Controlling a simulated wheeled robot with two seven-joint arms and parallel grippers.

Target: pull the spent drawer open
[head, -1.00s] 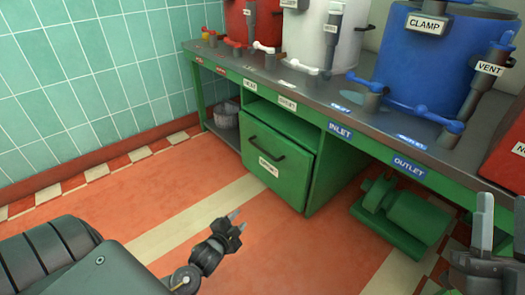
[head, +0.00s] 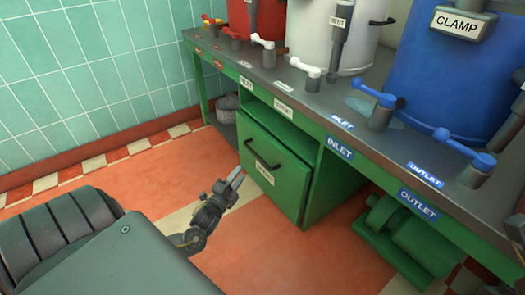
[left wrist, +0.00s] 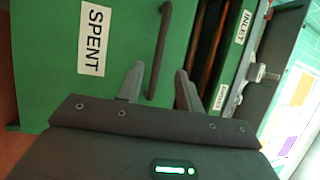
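The spent drawer (head: 275,185) is a green front with a dark bar handle (head: 263,154) in the bench in the head view. Its SPENT label (left wrist: 95,38) reads sideways in the left wrist view. My left gripper (head: 233,177) is just in front of the drawer, left of and below the handle in the head view. In the left wrist view my left gripper (left wrist: 159,72) is open, and the handle (left wrist: 163,45) lines up between its fingers. I cannot tell whether they touch it.
Red, white and blue tanks (head: 440,80) with valves stand on the metal benchtop (head: 300,75). An open shelf (head: 280,118) lies above the drawer. A green machine (head: 405,235) sits under the bench at right. Floor (head: 255,245) in front of the drawer is clear.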

